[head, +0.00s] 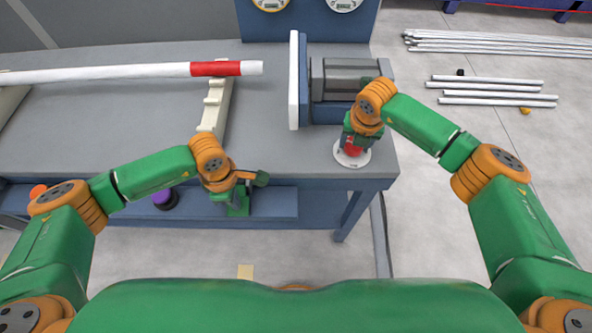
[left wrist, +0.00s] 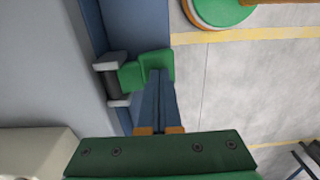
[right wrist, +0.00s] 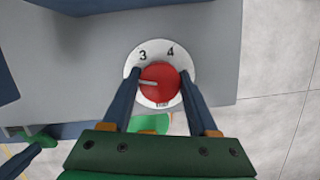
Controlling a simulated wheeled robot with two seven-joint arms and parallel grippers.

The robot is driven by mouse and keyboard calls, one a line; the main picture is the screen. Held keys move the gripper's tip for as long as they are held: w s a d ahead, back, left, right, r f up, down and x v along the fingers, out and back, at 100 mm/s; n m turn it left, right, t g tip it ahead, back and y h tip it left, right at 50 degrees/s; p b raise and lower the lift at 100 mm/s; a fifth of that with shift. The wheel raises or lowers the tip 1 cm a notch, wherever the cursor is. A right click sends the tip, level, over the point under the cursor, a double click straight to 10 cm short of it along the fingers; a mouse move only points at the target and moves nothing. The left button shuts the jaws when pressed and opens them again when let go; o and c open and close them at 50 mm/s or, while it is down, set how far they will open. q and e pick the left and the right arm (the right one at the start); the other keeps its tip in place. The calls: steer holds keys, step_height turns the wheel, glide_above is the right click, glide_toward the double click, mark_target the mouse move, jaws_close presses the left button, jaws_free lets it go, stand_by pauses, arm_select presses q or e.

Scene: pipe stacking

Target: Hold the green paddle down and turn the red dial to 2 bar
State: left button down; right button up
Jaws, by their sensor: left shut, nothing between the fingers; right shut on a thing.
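The green paddle (left wrist: 130,75) sits on a grey bracket at the bench's front edge in the left wrist view. My left gripper (left wrist: 160,74) is shut and empty, its fingertips over the paddle's outer end; I cannot tell how hard they press. The red dial (right wrist: 160,84) sits on a round white plate (right wrist: 148,56) with 3 and 4 showing above it. It also shows in the head view (head: 353,148). My right gripper (right wrist: 160,78) is shut on the dial, one finger each side. The dial's white pointer points left, below the 3, toward the left finger; no numeral is readable there.
A grey and blue machine block with a white plate (head: 294,80) stands behind the dial. A white pipe with a red band (head: 216,68) rests on a cream support (head: 214,110) at the left. Several loose pipes (head: 500,45) lie on the floor at right.

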arm_select(q)
steer(key=shift+s+f, duration=0.15)
arm_select(e)
steer(key=n, duration=0.2)
steer(key=shift+d+n+y, duration=0.1)
steer(key=shift+n+y, duration=0.2)
arm_select(q)
steer(key=shift+r, duration=2.1)
arm_select(e)
steer(key=o, duration=1.2)
steer(key=v, duration=0.2)
steer(key=w+v, duration=0.1)
steer(key=v, duration=0.3)
steer(key=shift+w+r, duration=0.3)
steer(key=shift+r, duration=0.3)
arm_select(q)
step_height(320, 180, up, 10)
